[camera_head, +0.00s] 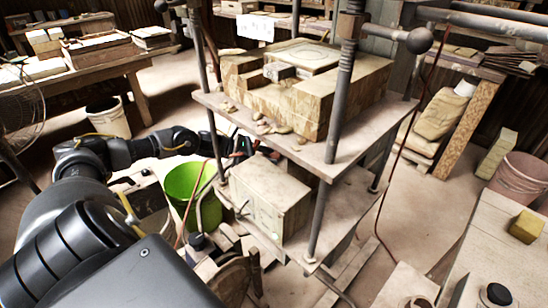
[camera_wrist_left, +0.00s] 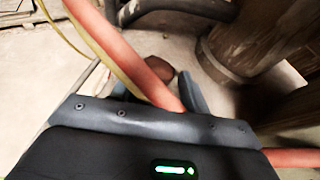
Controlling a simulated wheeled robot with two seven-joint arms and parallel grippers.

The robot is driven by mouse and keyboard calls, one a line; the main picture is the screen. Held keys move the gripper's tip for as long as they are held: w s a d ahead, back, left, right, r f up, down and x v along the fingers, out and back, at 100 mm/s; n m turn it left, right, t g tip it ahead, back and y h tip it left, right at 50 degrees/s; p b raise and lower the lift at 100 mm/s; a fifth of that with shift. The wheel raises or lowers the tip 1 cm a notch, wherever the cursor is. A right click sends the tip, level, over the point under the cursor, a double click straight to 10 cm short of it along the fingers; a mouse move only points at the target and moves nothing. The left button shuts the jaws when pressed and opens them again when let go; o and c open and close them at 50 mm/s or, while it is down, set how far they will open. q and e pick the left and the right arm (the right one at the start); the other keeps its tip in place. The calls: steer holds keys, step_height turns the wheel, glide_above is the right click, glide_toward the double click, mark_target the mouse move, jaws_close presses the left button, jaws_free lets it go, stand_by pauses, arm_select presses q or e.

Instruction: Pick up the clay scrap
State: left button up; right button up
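Several small tan clay scraps (camera_head: 265,126) lie on the near left part of the press plate (camera_head: 345,150), beside the wooden mould (camera_head: 310,105). My left arm reaches in from the left, and my left gripper (camera_head: 243,146) is at the plate's left edge, partly hidden by the press. In the left wrist view a rounded brown lump (camera_wrist_left: 160,69) shows just beyond and between the fingers of my left gripper (camera_wrist_left: 156,84). The fingers look apart, with a hose covering part of the left one. I cannot tell whether they touch the lump. My right gripper is not in view.
A green bucket (camera_head: 190,186) stands below my left forearm. Steel press rods and a threaded screw (camera_head: 343,90) rise around the plate. A pale block (camera_head: 270,195) sits on the lower shelf. A yellow sponge-like block (camera_head: 526,226) lies on the right bench.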

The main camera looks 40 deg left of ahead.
arm_select(q)
steer(key=c, duration=0.7)
steer(key=shift+r, duration=0.1)
